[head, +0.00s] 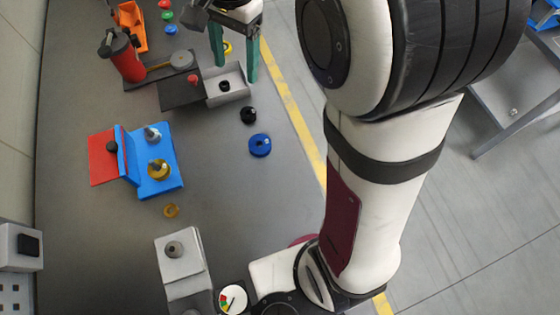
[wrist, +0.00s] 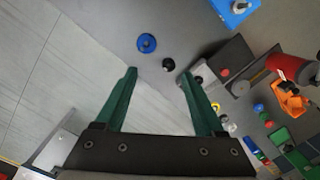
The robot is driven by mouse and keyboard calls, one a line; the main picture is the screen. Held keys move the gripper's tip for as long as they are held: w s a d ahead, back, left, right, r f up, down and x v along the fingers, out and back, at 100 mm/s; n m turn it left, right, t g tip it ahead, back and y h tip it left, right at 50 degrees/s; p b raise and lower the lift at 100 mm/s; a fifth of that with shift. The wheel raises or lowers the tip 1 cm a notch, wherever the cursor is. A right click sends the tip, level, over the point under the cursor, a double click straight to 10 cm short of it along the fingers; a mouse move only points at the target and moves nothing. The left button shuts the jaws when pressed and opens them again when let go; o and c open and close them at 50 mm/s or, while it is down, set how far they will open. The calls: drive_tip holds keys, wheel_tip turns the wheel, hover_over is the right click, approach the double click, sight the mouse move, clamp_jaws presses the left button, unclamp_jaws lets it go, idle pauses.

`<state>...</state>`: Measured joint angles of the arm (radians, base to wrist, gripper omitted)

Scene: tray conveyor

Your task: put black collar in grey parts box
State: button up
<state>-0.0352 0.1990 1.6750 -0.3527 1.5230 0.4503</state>
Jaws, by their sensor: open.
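A black collar (head: 248,115) lies on the grey table, just below the grey parts box and above a blue collar; it also shows in the wrist view (wrist: 168,64), beyond and between my fingertips.
A dark plate with a red knob (head: 192,79) adjoins the box. A blue collar (head: 260,145) lies near the yellow line. A red cylinder (head: 127,62) and an orange tray (head: 132,26) stand upper left. A blue and red fixture (head: 158,178) with posts is lower left.

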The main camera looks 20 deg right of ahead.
drive_tip(key=s+f+n, duration=0.2)
drive_tip(key=s, duration=0.9)
drive_tip(key=s+f+n, duration=0.2)
drive_tip(key=s+f, duration=0.1)
drive_tip(key=s, duration=0.9)
drive_tip(key=shift+s+n+y, duration=0.15)
drive_tip(key=shift+n+y, duration=0.15)
drive_tip(key=shift+y, duration=0.1)
